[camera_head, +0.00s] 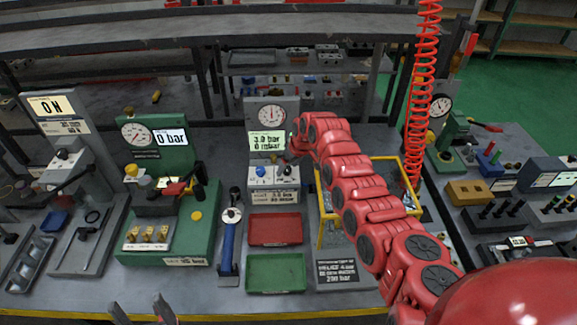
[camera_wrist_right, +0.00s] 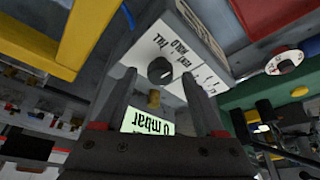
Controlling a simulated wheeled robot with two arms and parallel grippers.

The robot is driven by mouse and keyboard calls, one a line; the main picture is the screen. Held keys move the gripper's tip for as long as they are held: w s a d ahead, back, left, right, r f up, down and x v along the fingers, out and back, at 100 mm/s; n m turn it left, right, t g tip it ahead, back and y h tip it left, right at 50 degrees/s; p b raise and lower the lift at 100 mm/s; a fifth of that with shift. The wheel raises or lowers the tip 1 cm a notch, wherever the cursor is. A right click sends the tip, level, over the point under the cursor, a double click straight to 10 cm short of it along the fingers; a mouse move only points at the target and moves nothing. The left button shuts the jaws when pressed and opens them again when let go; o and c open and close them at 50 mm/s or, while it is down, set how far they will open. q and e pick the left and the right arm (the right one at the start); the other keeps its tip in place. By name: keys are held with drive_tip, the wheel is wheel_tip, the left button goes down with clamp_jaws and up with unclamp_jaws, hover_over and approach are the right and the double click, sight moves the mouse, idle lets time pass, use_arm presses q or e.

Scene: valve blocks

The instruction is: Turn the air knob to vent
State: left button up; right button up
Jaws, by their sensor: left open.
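The air knob (camera_wrist_right: 160,71) is a round black knob on a white panel face in the right wrist view. Lettering like "FILL", "HOLD" and "vent" is printed beside it; its pointer direction is too small to tell. My right gripper (camera_wrist_right: 159,76) is open, its two fingers apart on either side of the knob in this view. I cannot tell whether they touch it. In the head view my right gripper (camera_head: 289,158) is at the upper right of the white panel (camera_head: 270,178), partly hiding it. My left gripper (camera_head: 143,311) is open at the bottom edge, far from the panel.
A green display (camera_head: 267,141) reads about 3.0 bar and 0 mbar, under a round gauge (camera_head: 271,115). A blue knob (camera_head: 261,171) is on the panel's left. Red (camera_head: 275,229) and green (camera_head: 276,272) trays lie in front. A yellow frame (camera_head: 322,225) stands right, beneath my right arm.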

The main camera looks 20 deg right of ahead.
clamp_jaws()
drive_tip(key=shift+a+m, duration=0.1)
drive_tip(key=shift+m, duration=0.3)
drive_tip(key=shift+m+h, duration=0.3)
drive_tip(key=shift+a+f+m+t+b, duration=0.15)
drive_tip(key=shift+m+t+b, duration=0.2)
drive_tip(key=shift+m, duration=0.35)
drive_tip(key=m+h+b, duration=0.2)
drive_tip(key=m+b, duration=0.3)
drive_tip(key=shift+a+f, duration=0.1)
drive_tip(key=shift+r+m+h+b, duration=0.25)
drive_tip(key=shift+m+h+b, duration=0.25)
drive_tip(key=shift+m+b, duration=0.25)
